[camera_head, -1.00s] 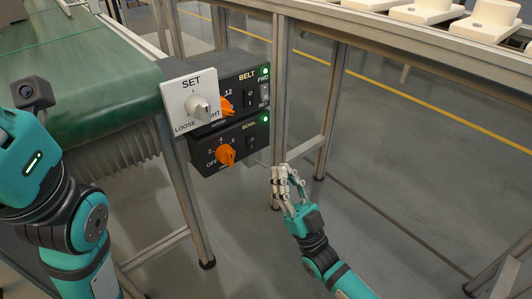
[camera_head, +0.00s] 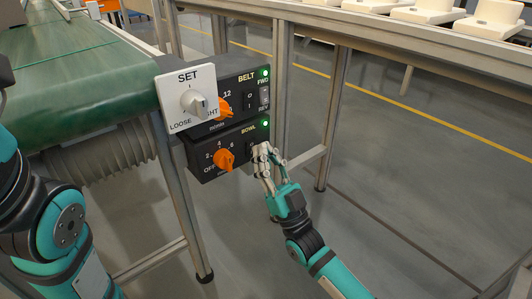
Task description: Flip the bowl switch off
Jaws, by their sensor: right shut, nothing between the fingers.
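The black bowl control box (camera_head: 200,164) is mounted under the belt box. It has an orange knob (camera_head: 225,160) on its face and a lit green lamp (camera_head: 265,123). Its switch, right of the knob, is mostly hidden behind my fingers. My right gripper (camera_head: 263,149) is shut and empty, with its fingertips at the right part of the bowl box, in front of the switch. I cannot tell whether they touch it. My left arm (camera_head: 45,225) shows at the left edge; its gripper is out of view.
The belt box (camera_head: 235,88) sits above, with its own orange knob, switches and lit green lamp. A white SET dial plate (camera_head: 188,97) stands to its left. The green conveyor (camera_head: 80,90) is at left. A metal frame leg (camera_head: 281,90) stands close at right.

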